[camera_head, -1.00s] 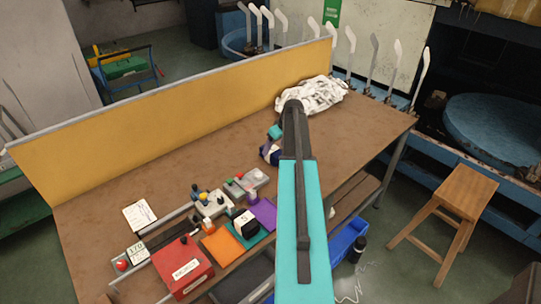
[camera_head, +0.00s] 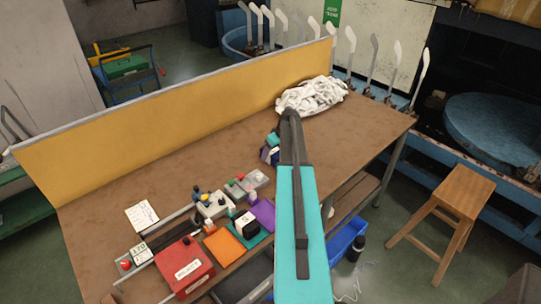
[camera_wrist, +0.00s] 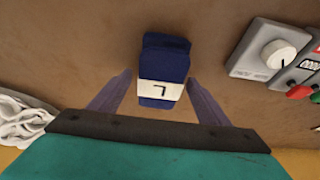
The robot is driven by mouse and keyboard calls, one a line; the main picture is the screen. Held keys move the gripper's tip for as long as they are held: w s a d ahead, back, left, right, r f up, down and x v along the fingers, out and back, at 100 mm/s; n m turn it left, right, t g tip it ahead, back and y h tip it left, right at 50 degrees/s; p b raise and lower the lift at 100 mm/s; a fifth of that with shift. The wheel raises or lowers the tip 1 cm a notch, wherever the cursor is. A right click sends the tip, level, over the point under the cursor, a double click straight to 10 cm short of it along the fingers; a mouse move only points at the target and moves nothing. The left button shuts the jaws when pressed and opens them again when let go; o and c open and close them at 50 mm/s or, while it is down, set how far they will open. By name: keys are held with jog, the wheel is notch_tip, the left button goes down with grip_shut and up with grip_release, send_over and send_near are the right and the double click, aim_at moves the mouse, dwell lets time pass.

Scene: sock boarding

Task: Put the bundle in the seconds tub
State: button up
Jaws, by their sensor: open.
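The bundle (camera_wrist: 165,62) is a folded navy piece with a white band marked with a dark letter, lying on the brown table top. My gripper (camera_wrist: 157,80) is open, with one purple finger on each side of the bundle's banded end and a gap visible on both sides. In the head view, the bundle (camera_head: 272,158) shows only in part beside my teal and dark arm. A blue tub (camera_head: 345,240) stands low beyond the table's front edge, partly behind my arm. No label shows on it, so I cannot tell whether it is the seconds tub.
A white cloth heap (camera_head: 312,95) lies at the far end of the table (camera_head: 150,185). A yellow panel (camera_head: 180,105) closes the back. Control boxes, a red box (camera_head: 183,267) and coloured cloths fill the near left. A wooden stool (camera_head: 455,190) stands right.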

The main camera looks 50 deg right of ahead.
jog(key=shift+w+f, duration=0.25)
jog(key=shift+f, duration=0.3)
jog(key=c, duration=1.3)
jog(key=shift+r, duration=0.1)
jog(key=shift+r+b, duration=1.75)
jog(key=shift+r, duration=3.15)
